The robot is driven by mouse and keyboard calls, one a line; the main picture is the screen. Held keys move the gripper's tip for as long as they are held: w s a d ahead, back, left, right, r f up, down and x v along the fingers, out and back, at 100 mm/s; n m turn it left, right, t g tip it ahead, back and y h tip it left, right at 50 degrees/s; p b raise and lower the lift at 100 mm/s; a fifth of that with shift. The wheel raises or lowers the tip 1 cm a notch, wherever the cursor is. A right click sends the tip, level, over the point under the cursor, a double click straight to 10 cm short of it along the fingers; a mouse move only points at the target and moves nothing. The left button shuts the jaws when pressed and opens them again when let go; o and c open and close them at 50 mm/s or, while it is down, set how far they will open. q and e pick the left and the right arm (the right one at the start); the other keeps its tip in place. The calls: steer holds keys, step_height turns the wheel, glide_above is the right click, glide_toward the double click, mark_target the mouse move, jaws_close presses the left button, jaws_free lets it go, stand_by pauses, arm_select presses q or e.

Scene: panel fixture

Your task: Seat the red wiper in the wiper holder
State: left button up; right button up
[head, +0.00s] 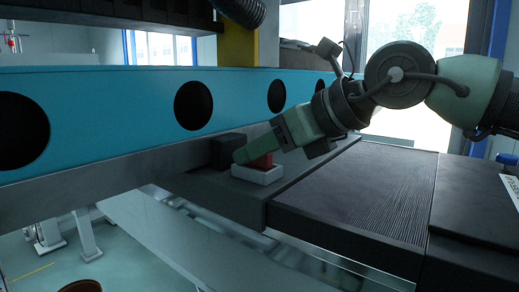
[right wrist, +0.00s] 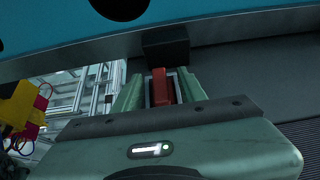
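The red wiper (head: 263,160) stands within the white wiper holder (head: 258,174) on the dark ledge in the head view. How deep it sits is hidden by my gripper. My right gripper (head: 246,152) reaches down over it from the right. In the right wrist view, the red wiper (right wrist: 160,88) lies between my two green fingers, with a gap on each side; the fingers are open around it. A pale rim of the holder (right wrist: 177,88) shows beside the wiper. My left gripper is in neither view.
A black block (head: 226,150) stands on the ledge just behind the holder, close to my fingertips. A blue beam with round holes (head: 120,95) runs along the back. A dark ribbed surface (head: 355,190) lies to the right.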

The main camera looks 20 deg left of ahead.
steer(key=shift+d, duration=0.1)
steer(key=shift+s+d+r, duration=0.1)
steer(key=shift+d+r, duration=0.1)
steer(key=shift+d, duration=0.1)
steer(key=b+v, duration=0.2)
steer(key=v, duration=0.4)
steer(key=shift+s+d, duration=0.1)
steer(key=shift+d, duration=0.1)
steer(key=shift+s+d+r, duration=0.1)
steer(key=shift+d+r, duration=0.05)
steer(key=shift+r, duration=0.1)
